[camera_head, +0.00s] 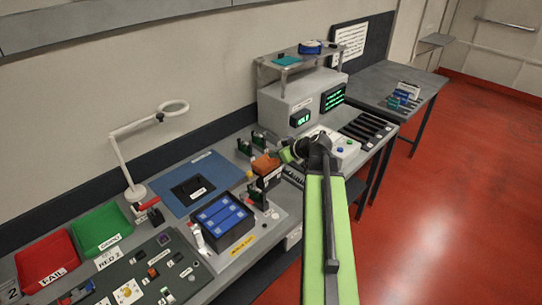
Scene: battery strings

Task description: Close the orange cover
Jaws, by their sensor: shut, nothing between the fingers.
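The orange cover (265,165) sits on a small fixture in the middle of the bench, above a white-labelled block (269,180). Its upper face shows, but whether it is raised or down is too small to tell. My gripper (286,156) is shut and empty at the end of my green arm. It is just to the right of the orange cover, very near it in the picture. I cannot tell whether they touch. My wrist hides part of the bench behind it.
A black tray of blue cells (222,222) stands in front of the fixture. Green clamps (258,141) stand close behind. A grey tester (300,105) with green displays is at the back. Red (46,262) and green (101,228) bins lie left. A magnifier lamp (135,192) stands near them.

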